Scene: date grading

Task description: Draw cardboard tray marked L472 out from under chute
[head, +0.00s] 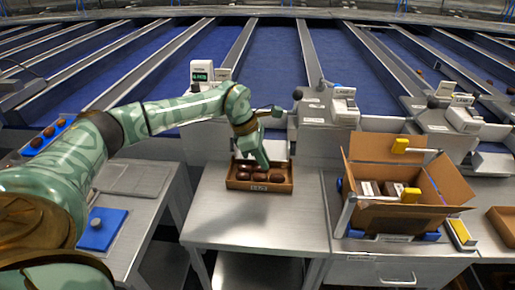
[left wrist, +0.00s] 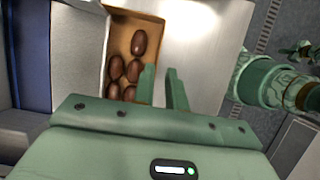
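A shallow brown cardboard tray (head: 280,188) holding several dark dates stands on the steel table below a chute mouth. Its front wall has a small label that is too small to read surely. In the left wrist view the tray (left wrist: 120,30) lies just beyond my fingertips. My left gripper (head: 263,164) points down at the tray in the head view. In the left wrist view the left gripper (left wrist: 161,72) is open and empty, one finger overlapping the tray's edge and the other over bare table. I cannot tell if either finger touches. My right gripper is not seen.
An open cardboard box (head: 455,187) with packs inside stands on the right-hand bench. A blue pad (head: 103,230) lies on the left bench. A grey scale unit (head: 343,106) stands behind. The table (head: 255,222) in front of the tray is clear.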

